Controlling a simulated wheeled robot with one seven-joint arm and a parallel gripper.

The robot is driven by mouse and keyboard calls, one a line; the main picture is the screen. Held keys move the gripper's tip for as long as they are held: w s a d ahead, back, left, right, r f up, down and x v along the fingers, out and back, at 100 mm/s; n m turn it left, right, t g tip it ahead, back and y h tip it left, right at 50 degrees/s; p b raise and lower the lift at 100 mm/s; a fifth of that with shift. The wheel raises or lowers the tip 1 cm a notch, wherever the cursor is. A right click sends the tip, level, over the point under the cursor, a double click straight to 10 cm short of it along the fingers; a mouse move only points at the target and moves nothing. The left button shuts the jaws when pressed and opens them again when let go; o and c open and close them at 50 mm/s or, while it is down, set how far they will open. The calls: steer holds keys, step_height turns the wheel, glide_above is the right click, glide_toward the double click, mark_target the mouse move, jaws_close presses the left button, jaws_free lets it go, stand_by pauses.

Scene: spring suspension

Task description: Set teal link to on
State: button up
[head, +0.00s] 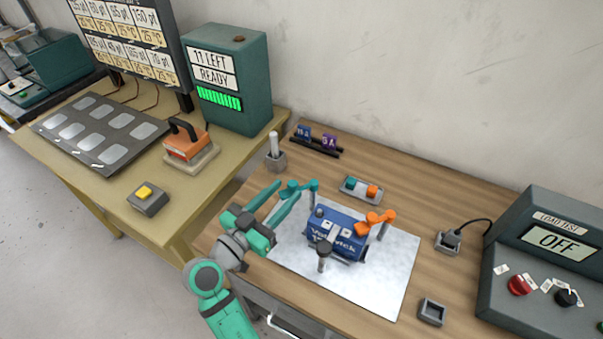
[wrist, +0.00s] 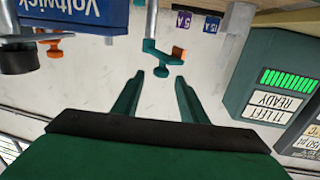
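The teal link (head: 301,187) is a bent teal arm on a silver post at the left of the blue Voltwick unit (head: 331,240). In the wrist view the teal link (wrist: 162,56) lies just beyond my fingertips, roughly between their lines, and does not look gripped. My gripper (head: 276,200) is open and empty, its two teal fingers pointing toward the link; both fingers also show in the wrist view (wrist: 161,75). An orange link (head: 375,222) is on the right side of the unit. I cannot tell the teal link's on or off position from any label.
A tray (head: 346,194) with a teal and an orange piece stands behind the unit. A dark post (head: 323,255) stands in front. A load tester (head: 540,260) reading OFF is at right, a green READY box (head: 230,75) at left. The white mat's right part is clear.

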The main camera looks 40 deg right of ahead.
steer(key=x, duration=0.8)
steer(key=shift+d, duration=0.35)
steer(key=shift+w, duration=0.15)
jaws_close()
